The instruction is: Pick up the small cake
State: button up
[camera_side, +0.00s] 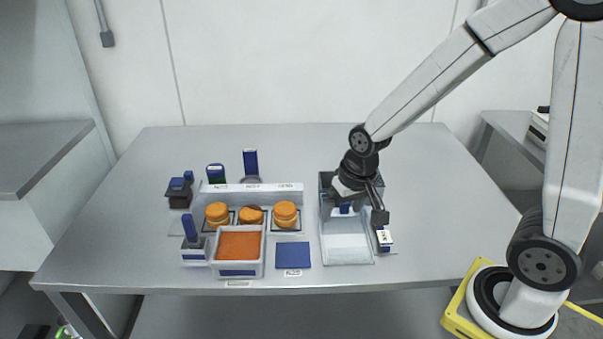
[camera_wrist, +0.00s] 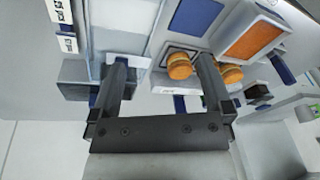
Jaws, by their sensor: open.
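Three orange-brown filled rounds, the cakes, stand in a row on dark square pads: a left one (camera_side: 217,214), a middle one (camera_side: 252,216) and a right one (camera_side: 285,214). The middle one looks a little lower and darker on top; which is the small cake I cannot tell for sure. My gripper (camera_side: 376,212) is open and empty, to the right of the row and above the pale bin. In the wrist view my gripper (camera_wrist: 160,62) has its fingers wide apart. One cake (camera_wrist: 180,66) shows between them near the right finger; another (camera_wrist: 230,73) is beyond that finger.
A white box with an orange surface (camera_side: 218,260) stands before the cakes, beside a blue square (camera_side: 293,255). A pale labelled ledge (camera_side: 240,188) runs behind them. The pale bin (camera_side: 346,257) is under my gripper. Blue-handled items (camera_side: 190,229) stand left. The table's right side is clear.

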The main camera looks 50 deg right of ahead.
jog(key=w+f+m+y, duration=0.1)
jog(key=w+f+m, duration=0.1)
jog(key=w+m, duration=0.75)
jog(key=m+y, duration=0.2)
jog(key=m, duration=0.7)
send_near(251, 212)
notch_tip(251, 212, down, 2)
jog(key=shift+w+d+f+m+y, duration=0.1)
jog(key=shift+w+f+m+y, duration=0.15)
jog(key=shift+w+m+y, duration=0.15)
jog(key=shift+f+g, duration=0.1)
jog(key=shift+g, duration=0.2)
jog(key=shift+x, duration=1.2)
jog(key=shift+x, duration=2.6)
jog(key=shift+w, duration=0.1)
jog(key=c, duration=0.5)
